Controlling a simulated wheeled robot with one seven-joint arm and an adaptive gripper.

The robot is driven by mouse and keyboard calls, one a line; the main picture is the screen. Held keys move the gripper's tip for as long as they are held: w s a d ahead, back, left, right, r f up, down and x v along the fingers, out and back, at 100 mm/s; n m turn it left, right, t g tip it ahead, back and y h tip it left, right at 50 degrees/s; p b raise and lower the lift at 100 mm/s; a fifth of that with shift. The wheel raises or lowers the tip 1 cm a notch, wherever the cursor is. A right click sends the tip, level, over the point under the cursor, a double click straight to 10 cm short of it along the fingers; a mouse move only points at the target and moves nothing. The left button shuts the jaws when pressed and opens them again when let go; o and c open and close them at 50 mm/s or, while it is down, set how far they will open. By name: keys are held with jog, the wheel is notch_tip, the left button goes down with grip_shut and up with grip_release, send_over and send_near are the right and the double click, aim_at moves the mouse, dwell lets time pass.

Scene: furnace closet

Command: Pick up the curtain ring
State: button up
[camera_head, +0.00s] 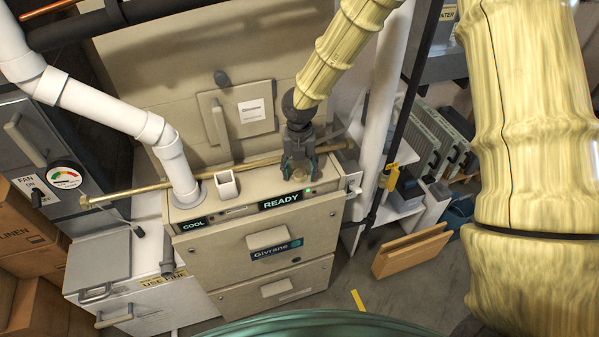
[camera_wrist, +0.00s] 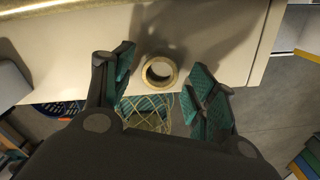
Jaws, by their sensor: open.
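The curtain ring (camera_wrist: 149,81) is a small cream-tan ring lying flat on the beige furnace top (camera_wrist: 75,62), near its edge. In the wrist view it shows between my open fingers, touching neither as far as I can see. My gripper (camera_wrist: 162,73) is open and empty, with teal pads on either side of the ring. In the head view my gripper (camera_head: 300,173) points down over the right part of the furnace top, and a tan bit of the ring shows between its fingertips.
A brass rod (camera_head: 150,187) runs along behind. A white pipe (camera_head: 172,160) rises at the left and a white post (camera_head: 383,110) stands at the right.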

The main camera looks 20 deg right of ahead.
jog(key=shift+f, duration=0.3)
jog(key=c, duration=0.9)
jog(key=shift+o, duration=0.2)
jog(key=shift+r, duration=0.1)
